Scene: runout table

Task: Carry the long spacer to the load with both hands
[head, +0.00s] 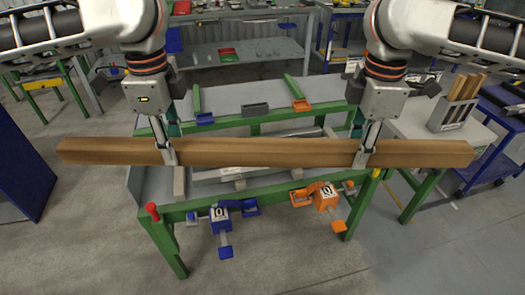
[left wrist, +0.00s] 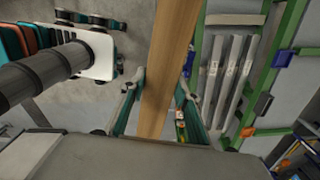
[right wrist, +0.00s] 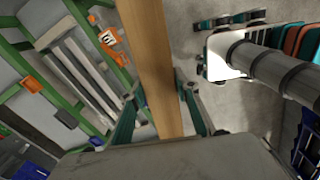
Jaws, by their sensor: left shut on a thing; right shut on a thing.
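The long spacer (head: 265,152) is a straight wooden beam, held level across the front of the green-framed runout table (head: 225,97). My left gripper (head: 168,155) is shut on it left of its middle. My right gripper (head: 362,155) is shut on it right of its middle. Both beam ends stick out past the grippers. The beam also runs between the fingers in the left wrist view (left wrist: 165,70) and the right wrist view (right wrist: 150,60). Long grey bars (left wrist: 228,70), seemingly the load, lie side by side on the table; the beam partly hides them in the head view.
A blue clamp (head: 220,212) and an orange clamp (head: 325,197) sit at the table's front, with a red knob (head: 152,210) at its left corner. A side table at right carries a rack (head: 455,110) of wooden pieces. Floor in front is clear.

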